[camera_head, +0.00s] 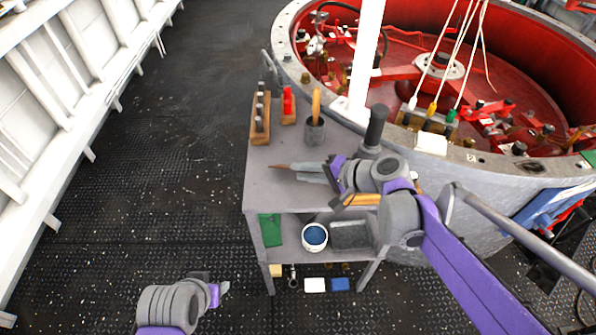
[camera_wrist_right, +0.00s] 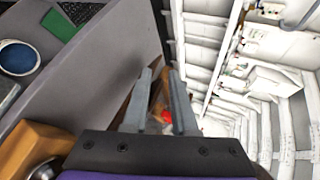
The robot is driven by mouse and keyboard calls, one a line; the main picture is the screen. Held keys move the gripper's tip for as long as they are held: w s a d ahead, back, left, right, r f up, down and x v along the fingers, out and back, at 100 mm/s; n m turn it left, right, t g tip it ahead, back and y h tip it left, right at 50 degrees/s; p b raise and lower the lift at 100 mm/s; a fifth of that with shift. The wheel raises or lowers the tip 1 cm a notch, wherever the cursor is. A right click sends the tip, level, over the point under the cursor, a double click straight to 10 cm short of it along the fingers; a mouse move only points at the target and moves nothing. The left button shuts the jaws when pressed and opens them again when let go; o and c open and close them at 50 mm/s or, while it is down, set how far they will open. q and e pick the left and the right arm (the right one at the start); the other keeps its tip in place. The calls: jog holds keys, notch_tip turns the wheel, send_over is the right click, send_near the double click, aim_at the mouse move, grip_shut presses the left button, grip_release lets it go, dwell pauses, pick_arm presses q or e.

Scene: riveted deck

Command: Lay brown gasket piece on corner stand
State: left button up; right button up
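The corner stand is most likely the grey two-level stand (camera_head: 262,190) against the round red machine. My right gripper (camera_head: 297,170) is low over its top, pointing left. A thin brown pointed piece (camera_head: 279,166), which I take for the gasket piece, sticks out past the fingertips. In the right wrist view, brown (camera_wrist_right: 156,97) also shows between the two grey fingers (camera_wrist_right: 160,78), which look closed around it. Whether the piece touches the stand is unclear. My left gripper (camera_head: 221,288) is low at the bottom left, away from the stand; its finger gap is too small to judge.
Wooden tool racks (camera_head: 260,118), a red item (camera_head: 288,103) and a grey cup with a handle (camera_head: 315,130) stand at the top's back. A white bucket (camera_head: 314,237), green cloth (camera_head: 270,230) and grey tray (camera_head: 350,235) are on the shelf below. Dark floor (camera_head: 150,170) is clear at left.

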notch_tip(320, 180, up, 8)
jog(key=s+d+p, duration=0.1)
jog(key=d+p, duration=0.1)
jog(key=p, duration=0.4)
jog(key=s+d+f+n+h, duration=0.2)
jog(key=s+d+f+h, duration=0.1)
jog(key=s, duration=0.4)
jog(key=s+d+f+n+g+h+p, duration=0.1)
jog(key=s+d+f+n+h, duration=0.1)
jog(key=s+d, duration=0.3)
jog(key=s+d+f+n+h+p, duration=0.1)
jog(key=s+d+f+n+h, duration=0.1)
jog(key=s, duration=0.6)
jog(key=d+f+h, duration=0.1)
jog(key=d+h, duration=0.1)
jog(key=h, duration=0.1)
jog(key=shift+s+d+f+n, duration=0.25)
jog(key=shift+s+f+n, duration=0.05)
jog(key=shift+n, duration=0.1)
